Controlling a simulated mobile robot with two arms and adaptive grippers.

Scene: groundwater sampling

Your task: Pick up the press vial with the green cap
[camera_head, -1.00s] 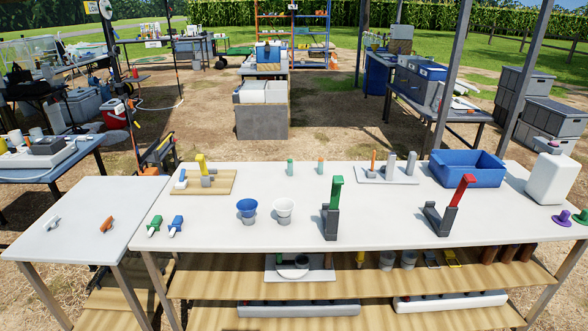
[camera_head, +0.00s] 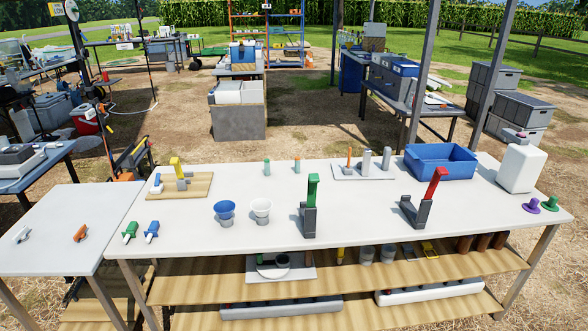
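A green-ended piece (camera_head: 131,231) lies at the front left beside a blue-ended one (camera_head: 152,231). Neither of my grippers is in view.
Blue cup (camera_head: 225,211) and white cup (camera_head: 262,210) stand left of the green-handled press. A blue bin (camera_head: 440,170) and white jug (camera_head: 521,167) stand at the right. A lower side table (camera_head: 60,255) adjoins at left. The table's middle has clear patches.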

